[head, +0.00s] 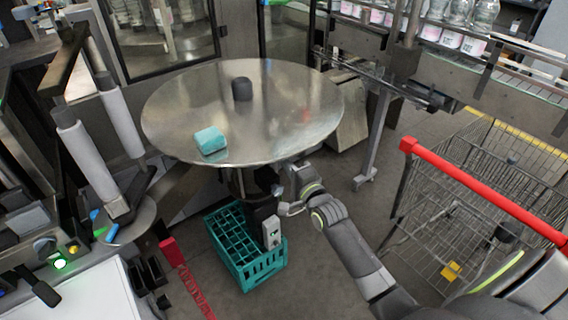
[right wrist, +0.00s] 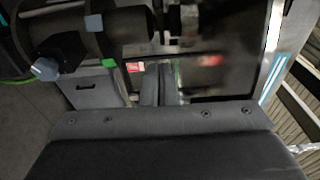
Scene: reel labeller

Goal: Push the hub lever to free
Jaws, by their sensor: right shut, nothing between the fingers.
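The round steel disc (head: 300,110) stands in the middle of the head view, with a dark hub post (head: 242,89) on top. Its dark hub (head: 240,183) shows below the rim, partly hidden by the disc. I cannot clearly make out the hub lever in either view. My right gripper (head: 279,191) is under the disc's front right edge, close to the hub. In the right wrist view its fingers (right wrist: 158,85) are shut with nothing between them. They point toward dark hub parts and blurred red and green marks. My left gripper is not in view.
A teal block (head: 210,140) lies on the disc. A grey control box (head: 271,231) hangs below the hub, over a teal crate (head: 262,272) on the floor. A wire cart with a red handle (head: 480,188) stands at right. White rollers (head: 84,155) stand at left.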

